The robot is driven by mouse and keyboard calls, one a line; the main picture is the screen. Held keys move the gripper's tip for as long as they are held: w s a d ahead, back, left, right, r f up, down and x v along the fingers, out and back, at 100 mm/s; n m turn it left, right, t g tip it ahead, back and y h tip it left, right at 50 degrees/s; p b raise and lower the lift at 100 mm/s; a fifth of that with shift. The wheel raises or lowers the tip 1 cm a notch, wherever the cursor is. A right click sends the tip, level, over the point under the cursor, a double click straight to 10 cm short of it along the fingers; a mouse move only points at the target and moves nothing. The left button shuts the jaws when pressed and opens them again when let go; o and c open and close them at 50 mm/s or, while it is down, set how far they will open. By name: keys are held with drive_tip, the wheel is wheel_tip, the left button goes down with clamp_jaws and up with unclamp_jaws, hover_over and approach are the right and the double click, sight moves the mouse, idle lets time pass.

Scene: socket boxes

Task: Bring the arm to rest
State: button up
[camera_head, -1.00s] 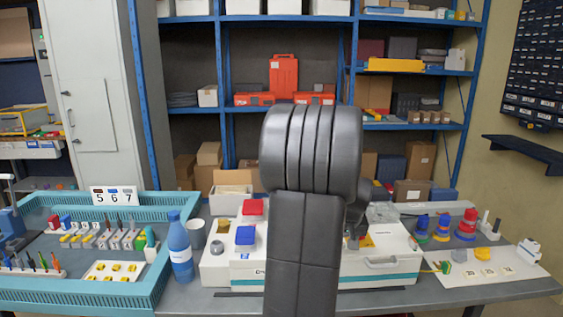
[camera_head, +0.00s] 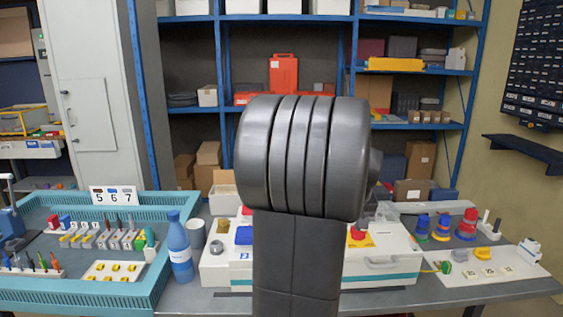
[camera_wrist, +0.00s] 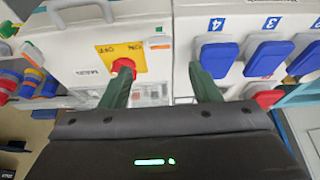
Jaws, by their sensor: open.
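My gripper (camera_wrist: 160,68) shows in the wrist view with its two green-grey fingers apart and nothing between them. Ahead of the left finger is a white box with a red switch (camera_wrist: 122,66) on a yellow plate (camera_wrist: 125,56) marked ON and OFF. Ahead of the right finger is a white socket box (camera_wrist: 228,24) with several numbered blue lids (camera_wrist: 220,60) and a red lid (camera_wrist: 266,98) partly hidden by the gripper body. In the head view my arm stands upright in the middle and hides the gripper. The red switch (camera_head: 358,237) shows right of the arm.
A teal-rimmed tray (camera_head: 90,304) fills the left bench. Stacked coloured rings (camera_head: 466,226) and a white board (camera_head: 507,266) are at the right. Shelves stand behind.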

drive_tip(key=x, duration=0.8)
drive_tip(key=shift+f, duration=0.3)
drive_tip(key=shift+w+m, duration=0.15)
drive_tip(key=shift+m, duration=0.15)
drive_tip(key=shift+a+m+h, duration=0.15)
drive_tip(key=shift+m+h, duration=0.15)
drive_tip(key=shift+m, duration=0.2)
drive_tip(key=shift+m+h+b, duration=0.6)
drive_tip(key=shift+m+b, duration=0.15)
drive_tip(key=shift+m, duration=0.75)
drive_tip(key=shift+a+m+g+h+b, duration=0.1)
drive_tip(key=shift+m+g+h+b, duration=0.25)
drive_tip(key=shift+m, duration=0.75)
drive_tip(key=shift+a+m+g+h+b, duration=0.15)
drive_tip(key=shift+m+h+b, duration=0.25)
drive_tip(key=shift+m, duration=0.7)
drive_tip(key=m+g+h, duration=0.1)
drive_tip(key=m, duration=0.3)
drive_tip(key=shift+w+r+m, duration=0.1)
drive_tip(key=shift+m, duration=0.2)
drive_tip(key=shift+w+m+g+h+p, duration=0.15)
drive_tip(key=shift+m+g+p, duration=0.45)
drive_tip(key=shift+m, duration=0.5)
drive_tip(key=shift+s+m+g+h+p, duration=0.1)
drive_tip(key=shift+m+g+p, duration=0.5)
drive_tip(key=shift+m, duration=0.5)
